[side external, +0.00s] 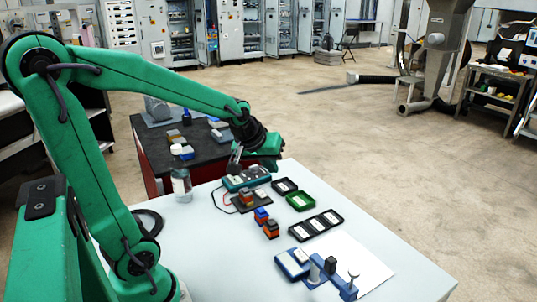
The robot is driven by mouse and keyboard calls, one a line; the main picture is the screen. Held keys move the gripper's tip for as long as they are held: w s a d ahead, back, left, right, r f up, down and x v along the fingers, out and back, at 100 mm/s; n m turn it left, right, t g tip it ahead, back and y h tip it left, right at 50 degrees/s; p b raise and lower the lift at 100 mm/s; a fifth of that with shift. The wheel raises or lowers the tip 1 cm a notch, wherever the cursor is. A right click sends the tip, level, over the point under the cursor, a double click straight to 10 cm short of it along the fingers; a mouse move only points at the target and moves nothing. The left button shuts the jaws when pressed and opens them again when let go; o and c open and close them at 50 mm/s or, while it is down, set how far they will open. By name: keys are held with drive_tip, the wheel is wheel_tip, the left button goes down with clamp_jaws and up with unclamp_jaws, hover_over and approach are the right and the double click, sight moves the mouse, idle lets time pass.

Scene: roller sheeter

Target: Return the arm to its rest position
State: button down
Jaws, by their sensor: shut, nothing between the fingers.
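My gripper (237,165) is at the end of my outstretched green arm. It hangs above the back of the white table (215,265), over the far end of a teal instrument (246,178). It is shut, and nothing shows held in it. It looks a little above the instrument, but I cannot tell whether the fingertips touch anything.
A bottle (181,185) stands left of the instrument. Blocks (271,229), a black tray (315,224), a green tray (300,201) and a blue device (290,264) occupy the table. A dark-topped bench (158,160) adjoins behind.

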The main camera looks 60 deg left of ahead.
drive_tip(key=s+d+r+m+h, duration=0.1)
drive_tip(key=s+d+r+m, duration=0.3)
drive_tip(key=s+d+m, duration=0.4)
drive_tip(key=s+d, duration=0.2)
drive_tip(key=s, duration=0.3)
drive_tip(key=shift+g+h, duration=0.3)
drive_tip(key=shift+h, duration=0.1)
drive_tip(key=c, duration=2.1)
unclamp_jaws()
drive_tip(key=shift+s, duration=0.1)
